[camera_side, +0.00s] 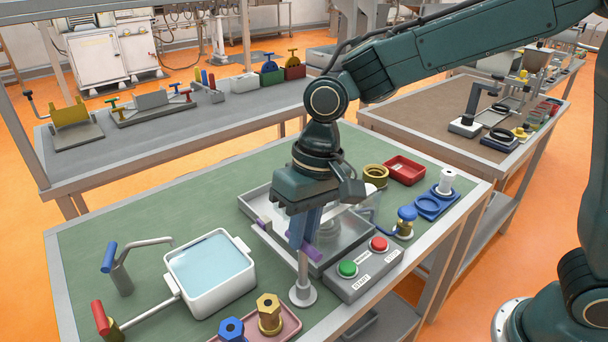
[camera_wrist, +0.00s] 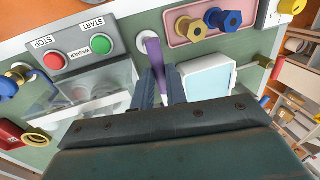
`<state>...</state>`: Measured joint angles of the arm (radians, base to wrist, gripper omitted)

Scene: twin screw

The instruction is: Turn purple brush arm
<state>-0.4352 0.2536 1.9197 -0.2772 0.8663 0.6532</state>
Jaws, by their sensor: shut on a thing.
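The purple brush arm (camera_side: 314,252) sits on a slim grey post with a round foot (camera_side: 303,293), at the front edge of the clear washer tray. My gripper (camera_side: 303,236) points down over it, its blue fingers closed around the arm. In the wrist view the purple arm (camera_wrist: 152,50) runs up from between the fingers of my gripper (camera_wrist: 160,76) towards the round white foot. A small purple end (camera_side: 262,224) also shows at the tray's left side. My fingers hide the middle of the arm in the side view.
A grey box with a green START button (camera_side: 347,268) and a red STOP button (camera_side: 379,244) stands close on the right. A white water basin (camera_side: 210,272) is on the left. A pink tray with blue and brass hex pieces (camera_side: 269,313) lies in front.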

